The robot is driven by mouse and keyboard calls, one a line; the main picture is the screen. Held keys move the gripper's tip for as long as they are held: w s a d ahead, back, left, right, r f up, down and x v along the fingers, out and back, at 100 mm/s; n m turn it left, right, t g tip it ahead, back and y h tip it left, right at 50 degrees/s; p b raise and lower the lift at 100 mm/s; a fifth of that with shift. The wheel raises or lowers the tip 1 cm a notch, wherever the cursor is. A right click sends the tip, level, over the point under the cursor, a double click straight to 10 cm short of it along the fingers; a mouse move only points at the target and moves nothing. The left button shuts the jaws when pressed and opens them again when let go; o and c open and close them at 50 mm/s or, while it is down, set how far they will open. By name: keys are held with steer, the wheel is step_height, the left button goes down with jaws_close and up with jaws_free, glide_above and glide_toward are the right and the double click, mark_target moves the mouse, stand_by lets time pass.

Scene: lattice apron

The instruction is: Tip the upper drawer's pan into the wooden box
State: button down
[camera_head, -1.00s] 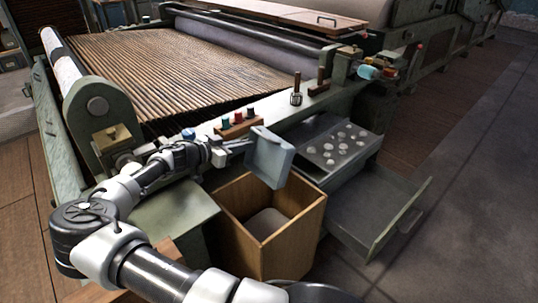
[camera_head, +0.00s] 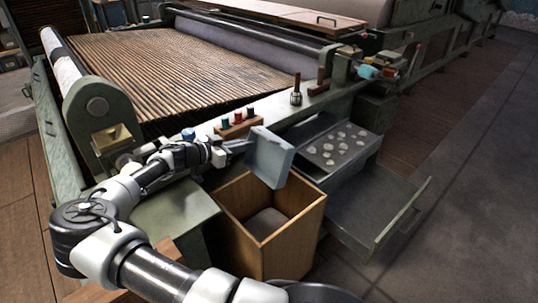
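My gripper (camera_head: 238,148) is at the left edge of a grey-blue pan (camera_head: 271,157) and appears shut on it, though the fingertips are small in the picture. The pan is steeply tilted, above the back of the open wooden box (camera_head: 292,239). A dark grey surface shows inside the box; I cannot tell if anything loose lies there. The upper drawer (camera_head: 315,171) is pulled out behind and right of the box. A panel in it carries several pale round pieces. The lower drawer (camera_head: 375,212) is open at the right and looks empty.
The machine's ribbed bed (camera_head: 170,70) fills the back left. Small coloured spools (camera_head: 238,118) stand on its front rail, close behind my gripper. An upright dark-handled tool (camera_head: 296,92) stands farther right. The floor at the right (camera_head: 470,200) is clear.

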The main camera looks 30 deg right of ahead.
stand_by(0.3)
steer(key=shift+d+r+y+p, duration=0.1)
steer(key=shift+r+y+p, duration=0.45)
steer(key=shift+p, duration=0.5)
steer(key=y+p, duration=0.1)
steer(key=p, duration=0.1)
steer(key=y+p, duration=0.2)
steer(key=shift+r+g, duration=0.3)
steer(key=shift+r, duration=0.05)
steer(key=y+p, duration=0.3)
steer(key=shift+d+r, duration=0.1)
steer(key=shift+r, duration=0.2)
steer(key=shift+r+g+y+p, duration=0.2)
steer(key=shift+g+y+p, duration=0.35)
steer(key=shift+y, duration=0.6)
steer(key=y+p, duration=0.1)
steer(key=y, duration=0.2)
steer(key=shift+r+p, duration=0.1)
steer(key=shift+p, duration=0.2)
steer(key=shift+y, duration=1)
steer(key=shift+a, duration=0.2)
